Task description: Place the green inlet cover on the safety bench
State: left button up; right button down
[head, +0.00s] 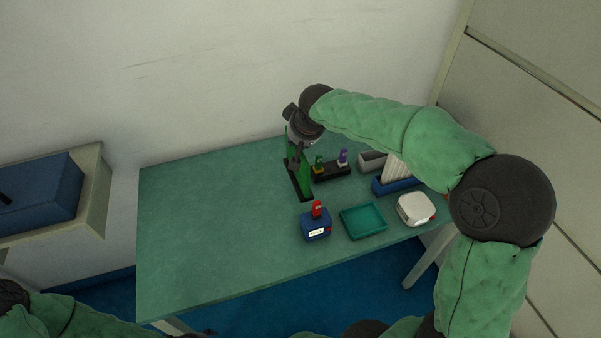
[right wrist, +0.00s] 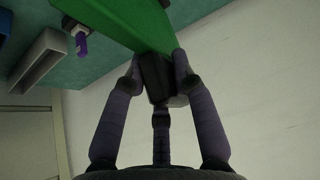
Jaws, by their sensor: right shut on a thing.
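The green inlet cover (right wrist: 150,22) is a bright green flat piece with a dark block at its near end, in the right wrist view. My right gripper (right wrist: 158,75) is shut on that dark end. In the head view the cover (head: 305,180) hangs or stands below my right gripper (head: 297,150), over the back of the green-topped bench (head: 205,220). I cannot tell whether it touches the bench top. The gripper's fingers are partly hidden there by my wrist. Only a small dark part of what may be my left gripper (head: 207,332) shows at the bottom edge.
Right of the cover are a black holder (head: 332,172) with coloured plugs, a blue rack (head: 393,186) of white cards, a blue box (head: 315,228) with a red top, a teal tray (head: 363,221) and a white case (head: 414,208). The bench's left half is clear.

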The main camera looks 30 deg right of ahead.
jog(key=shift+f+b, duration=1.4)
jog(key=shift+f, duration=2.55)
jog(key=shift+f, duration=0.2)
jog(key=c, duration=1)
grip_release()
jog(key=shift+r, duration=0.25)
jog(key=p+v, duration=0.4)
jog(key=v, duration=0.7)
jog(key=shift+s+a+r, duration=0.1)
jog(key=shift+s+r, duration=0.2)
